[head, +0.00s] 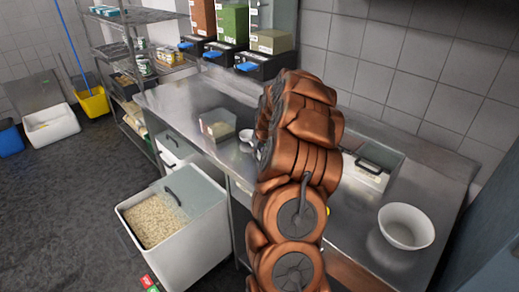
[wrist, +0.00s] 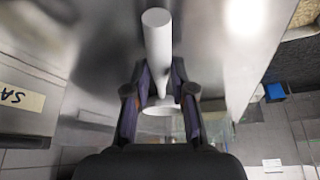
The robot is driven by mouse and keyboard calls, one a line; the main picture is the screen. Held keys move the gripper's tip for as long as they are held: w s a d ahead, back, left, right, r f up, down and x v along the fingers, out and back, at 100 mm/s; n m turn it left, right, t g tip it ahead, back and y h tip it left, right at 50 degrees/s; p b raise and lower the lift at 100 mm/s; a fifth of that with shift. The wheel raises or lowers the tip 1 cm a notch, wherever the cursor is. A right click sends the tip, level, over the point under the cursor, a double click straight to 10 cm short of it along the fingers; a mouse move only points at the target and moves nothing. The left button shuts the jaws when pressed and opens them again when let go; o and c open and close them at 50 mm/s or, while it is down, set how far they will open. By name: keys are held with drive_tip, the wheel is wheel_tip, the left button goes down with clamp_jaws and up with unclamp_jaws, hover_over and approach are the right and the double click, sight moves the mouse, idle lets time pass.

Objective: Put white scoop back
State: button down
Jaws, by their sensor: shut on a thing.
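The white scoop (wrist: 158,45) is in my gripper (wrist: 160,98) in the wrist view. Its thick pale cylindrical part points away from me, and a narrower part runs between the two dark fingers, which are shut on it. A rounded white part shows just below the fingertips. In the head view a small white piece, likely the scoop (head: 246,136), shows at the left edge of my arm, above the steel counter (head: 185,105). My arm hides most of the gripper there. I cannot tell whether the scoop touches the counter.
A white bin of pale grains (head: 152,219) stands on the floor, its clear lid partly open. A clear box (head: 218,124) sits on the counter. A white bowl (head: 406,226) and a lidded container (head: 366,172) are at right. Dispensers (head: 262,64) line the back.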

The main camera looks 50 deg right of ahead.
drive_tip(key=shift+f+b, duration=0.3)
drive_tip(key=shift+b, duration=0.05)
drive_tip(key=c, duration=1)
unclamp_jaws()
drive_tip(key=shift+r, duration=0.1)
drive_tip(key=shift+r, duration=0.25)
drive_tip(key=b+v, duration=0.3)
drive_tip(key=v, duration=0.9)
